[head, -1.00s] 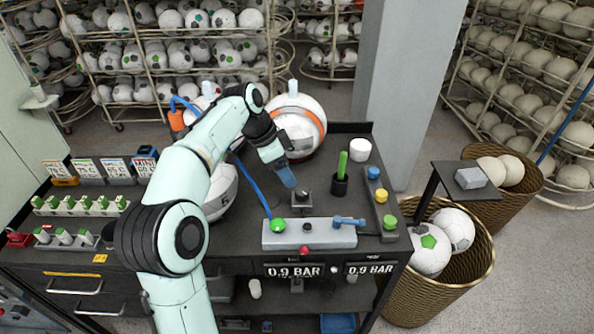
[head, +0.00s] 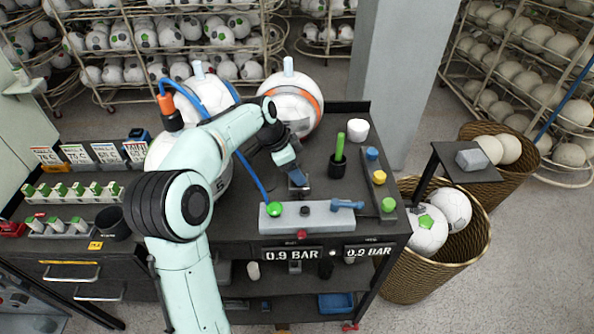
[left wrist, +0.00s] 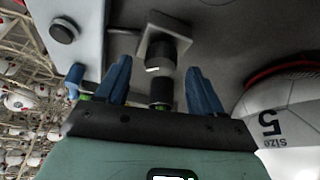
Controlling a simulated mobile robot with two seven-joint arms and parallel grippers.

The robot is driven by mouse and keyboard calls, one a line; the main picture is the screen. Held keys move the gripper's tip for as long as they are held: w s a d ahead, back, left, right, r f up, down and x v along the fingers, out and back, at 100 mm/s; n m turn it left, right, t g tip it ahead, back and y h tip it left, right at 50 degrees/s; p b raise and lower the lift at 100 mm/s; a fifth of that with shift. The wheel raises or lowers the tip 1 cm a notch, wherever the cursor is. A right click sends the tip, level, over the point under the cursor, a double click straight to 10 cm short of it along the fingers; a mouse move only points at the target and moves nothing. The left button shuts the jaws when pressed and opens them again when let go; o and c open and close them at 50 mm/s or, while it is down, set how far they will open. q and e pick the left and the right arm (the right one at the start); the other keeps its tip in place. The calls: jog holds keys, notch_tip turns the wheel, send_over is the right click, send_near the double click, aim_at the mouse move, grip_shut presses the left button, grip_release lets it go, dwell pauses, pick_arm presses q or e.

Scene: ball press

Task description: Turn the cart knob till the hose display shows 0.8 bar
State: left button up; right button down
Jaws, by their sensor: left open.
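The black cart knob (left wrist: 163,50) with a white mark sits on a square plate in the left wrist view. It lies just beyond and between the blue fingertips of my open left gripper (left wrist: 158,68); I see no contact. In the head view my left gripper (head: 298,178) is directly over the knob and hides most of it. My right gripper is out of view.
A grey block (head: 328,222) with a green button and blue lever stands in front of the knob. A black cup (head: 338,167) with a green stick and a white cup (head: 358,130) stand right. Balls and a blue hose (head: 250,177) are behind and left.

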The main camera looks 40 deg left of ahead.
pick_arm(q)
jog(key=shift+x, duration=0.95)
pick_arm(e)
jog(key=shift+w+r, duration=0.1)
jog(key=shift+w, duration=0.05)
pick_arm(q)
jog(key=shift+c, duration=0.3)
jog(key=c, duration=1)
jog(key=shift+d+n+t+y+b, duration=0.1)
jog(key=shift+n+t+y+b, duration=0.4)
jog(key=shift+n, duration=0.9)
jog(key=shift+r+n+y+b, duration=0.1)
jog(key=shift+n+y+b, duration=0.4)
jog(key=shift+n, duration=1)
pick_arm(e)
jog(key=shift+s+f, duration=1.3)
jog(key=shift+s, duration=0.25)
